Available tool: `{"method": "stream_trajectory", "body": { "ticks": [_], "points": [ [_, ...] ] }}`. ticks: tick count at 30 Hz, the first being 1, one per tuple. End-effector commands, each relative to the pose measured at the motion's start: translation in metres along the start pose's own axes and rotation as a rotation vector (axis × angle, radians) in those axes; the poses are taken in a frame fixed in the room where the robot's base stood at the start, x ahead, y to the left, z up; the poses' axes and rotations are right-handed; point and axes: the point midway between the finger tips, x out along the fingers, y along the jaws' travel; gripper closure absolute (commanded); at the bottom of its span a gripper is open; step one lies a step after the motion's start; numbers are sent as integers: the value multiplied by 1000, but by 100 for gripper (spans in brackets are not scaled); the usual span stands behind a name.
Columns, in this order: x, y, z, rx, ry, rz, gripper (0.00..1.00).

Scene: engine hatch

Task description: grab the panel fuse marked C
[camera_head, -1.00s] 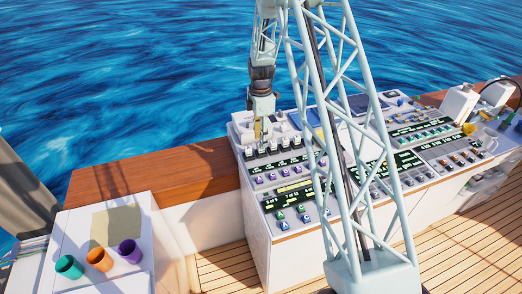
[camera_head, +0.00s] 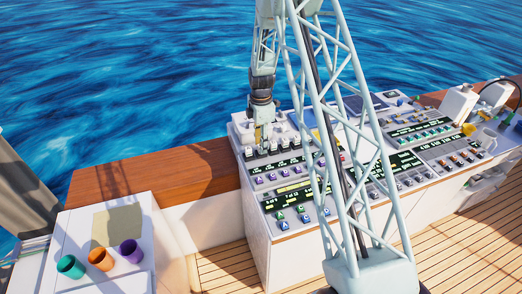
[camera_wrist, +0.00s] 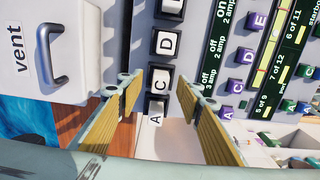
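In the wrist view a column of black blocks with white lettered tops runs up the middle. The white-topped block marked C (camera_wrist: 160,80) lies between the white-topped A (camera_wrist: 155,113) and D (camera_wrist: 166,43). My gripper (camera_wrist: 160,90) is open, its yellow-padded fingers on either side of the white-topped C block, apart from it and empty. A purple block also marked C (camera_wrist: 237,86) sits to the right, outside the fingers. In the head view my gripper (camera_head: 262,137) is low over the panel's back left row; letters there are too small to read.
A white box labelled vent with a grey handle (camera_wrist: 57,68) stands left of the column in the wrist view. Dark displays (camera_wrist: 213,45) lie to its right. In the head view, teal, orange and purple cups (camera_head: 100,259) stand on a white side table (camera_head: 80,220).

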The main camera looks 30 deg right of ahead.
Motion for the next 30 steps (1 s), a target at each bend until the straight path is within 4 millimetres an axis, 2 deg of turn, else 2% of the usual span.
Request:
{"method": "stream_trajectory", "body": {
  "ticks": [10, 28, 30],
  "points": [
    [23, -1, 0, 0, 0, -1, 67],
    [24, 0, 0, 0, 0, -1, 67],
    [24, -1, 0, 0, 0, -1, 72]
  ]
}}
